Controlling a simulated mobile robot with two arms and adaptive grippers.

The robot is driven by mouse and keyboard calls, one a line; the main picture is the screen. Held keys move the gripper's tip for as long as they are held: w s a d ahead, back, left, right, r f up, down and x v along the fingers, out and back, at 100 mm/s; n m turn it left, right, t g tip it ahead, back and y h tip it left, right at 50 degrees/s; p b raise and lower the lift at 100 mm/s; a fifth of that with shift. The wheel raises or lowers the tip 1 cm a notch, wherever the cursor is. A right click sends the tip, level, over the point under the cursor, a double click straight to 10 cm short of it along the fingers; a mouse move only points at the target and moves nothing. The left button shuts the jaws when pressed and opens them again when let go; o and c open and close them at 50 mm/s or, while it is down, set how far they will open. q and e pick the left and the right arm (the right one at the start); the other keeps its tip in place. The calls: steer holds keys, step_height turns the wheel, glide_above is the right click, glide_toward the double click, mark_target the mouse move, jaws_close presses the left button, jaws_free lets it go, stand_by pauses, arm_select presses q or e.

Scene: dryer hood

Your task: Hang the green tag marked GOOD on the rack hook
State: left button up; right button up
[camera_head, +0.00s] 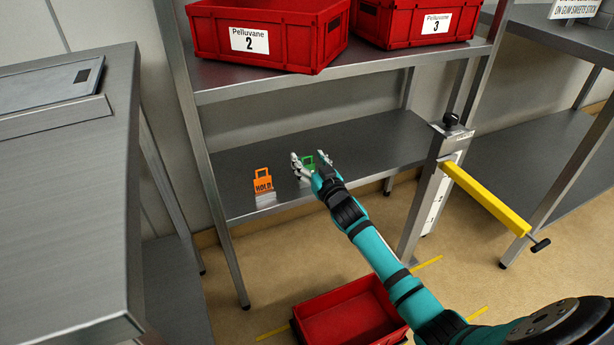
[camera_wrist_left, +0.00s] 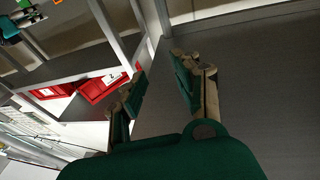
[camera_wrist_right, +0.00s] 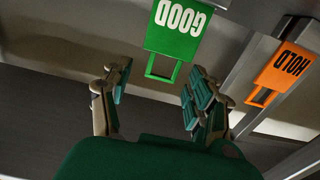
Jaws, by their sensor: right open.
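The green tag marked GOOD (camera_wrist_right: 178,28) shows upside down in the right wrist view, with its open loop handle (camera_wrist_right: 163,75) toward my right gripper. In the head view the green tag (camera_head: 307,161) is on the middle shelf, partly hidden by my right gripper (camera_head: 310,157). My right gripper (camera_wrist_right: 157,72) is open, its fingers on either side of the loop in the picture; contact cannot be told. My left gripper (camera_wrist_left: 160,70) is open and empty, out of the head view. I cannot clearly make out the rack hook.
An orange HOLD tag (camera_head: 263,183) stands left of the green tag on the shelf (camera_head: 365,143). Red bins (camera_head: 268,35) sit on the shelf above. A yellow bar (camera_head: 487,199) juts from the right post. A red crate (camera_head: 350,318) is on the floor.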

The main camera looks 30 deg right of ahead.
steer(key=shift+w, duration=0.8)
arm_select(q)
steer(key=shift+s+d+r+t, duration=0.15)
steer(key=shift+r+t, duration=0.25)
steer(key=shift+r, duration=0.2)
steer(key=shift+s+a+r+t, duration=0.1)
steer(key=shift+r+t, duration=0.3)
steer(key=shift+r, duration=0.2)
arm_select(e)
steer(key=c, duration=1.1)
